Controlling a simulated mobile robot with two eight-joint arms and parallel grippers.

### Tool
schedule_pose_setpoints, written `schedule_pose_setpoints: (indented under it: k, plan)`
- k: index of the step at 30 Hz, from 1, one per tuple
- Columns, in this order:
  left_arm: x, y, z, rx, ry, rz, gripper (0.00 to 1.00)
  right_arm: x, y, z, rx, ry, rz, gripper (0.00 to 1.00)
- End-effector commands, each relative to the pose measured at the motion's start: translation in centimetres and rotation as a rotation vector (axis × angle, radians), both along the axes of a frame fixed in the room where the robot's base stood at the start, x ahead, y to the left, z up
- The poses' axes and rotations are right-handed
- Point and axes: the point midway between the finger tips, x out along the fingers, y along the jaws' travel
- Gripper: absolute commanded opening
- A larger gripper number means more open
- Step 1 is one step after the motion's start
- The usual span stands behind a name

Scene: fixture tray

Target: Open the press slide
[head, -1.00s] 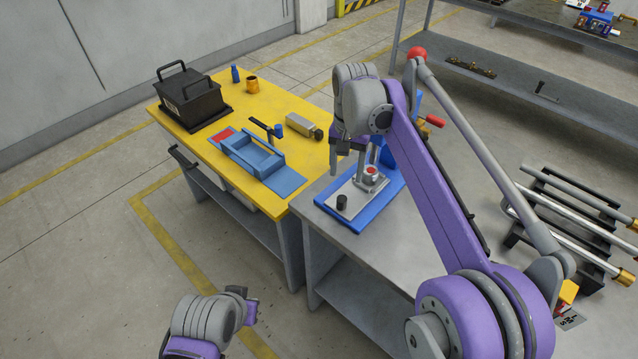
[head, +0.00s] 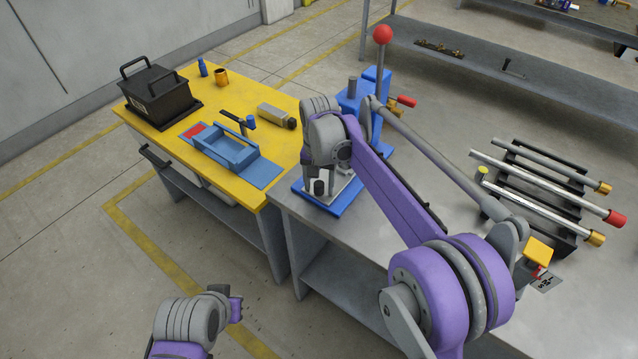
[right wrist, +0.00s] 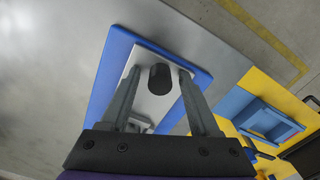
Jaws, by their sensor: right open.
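The press has a blue body (head: 349,105) and a blue base (head: 343,207) on the grey bench. A light slide plate (head: 344,190) lies on the base, with an upright black knob (head: 318,187) near its front end. In the right wrist view the knob (right wrist: 160,77) stands on the plate (right wrist: 138,78). My right gripper (right wrist: 160,65) is open, its fingers on either side of the knob with gaps showing; in the head view it points down at the knob. My left gripper (head: 236,308) is low over the floor; its fingers are not clear.
The lever's red ball (head: 382,34) rises behind my right arm. A red-handled part (head: 406,101) sticks out from the press. A rack of rods (head: 545,190) stands right. The yellow table (head: 185,97) at left holds a blue fixture (head: 228,150) and a black box (head: 160,98).

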Motion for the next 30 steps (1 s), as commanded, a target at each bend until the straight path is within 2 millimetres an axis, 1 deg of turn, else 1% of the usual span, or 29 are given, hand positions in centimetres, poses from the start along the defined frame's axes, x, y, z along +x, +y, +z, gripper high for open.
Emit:
schedule_pose_setpoints:
  k: [3,4,8,9,11,12,14,15,30]
  plan:
    - [0.00,0.00,0.01,0.000,0.000,0.000,0.00,0.01,0.00,0.02,0.000,0.000,0.000,0.62]
    - [0.00,0.00,0.01,0.000,0.000,0.000,0.00,0.01,0.00,0.02,0.000,0.000,0.000,0.61]
    - [0.00,0.00,0.00,0.000,0.000,0.000,0.00,0.00,0.00,0.03,0.000,0.000,0.000,0.37]
    - [0.00,0.00,0.00,0.000,0.000,0.000,0.00,0.00,0.01,0.03,0.000,0.000,0.000,0.30]
    - [0.00,0.00,0.00,0.000,0.000,0.000,0.00,0.00,0.01,0.03,0.000,0.000,0.000,0.19]
    - [0.00,0.00,0.00,0.000,0.000,0.000,0.00,0.00,0.01,0.03,0.000,0.000,0.000,0.12]
    - [0.00,0.00,0.00,0.000,0.000,0.000,0.00,0.00,0.01,0.04,0.000,0.000,0.000,0.01]
    - [0.00,0.00,0.00,0.000,0.000,0.000,0.00,0.00,0.01,0.04,0.000,0.000,0.000,0.00]
    - [0.00,0.00,0.01,0.000,0.000,0.000,0.00,-0.01,0.01,0.05,0.000,0.000,0.000,0.00]
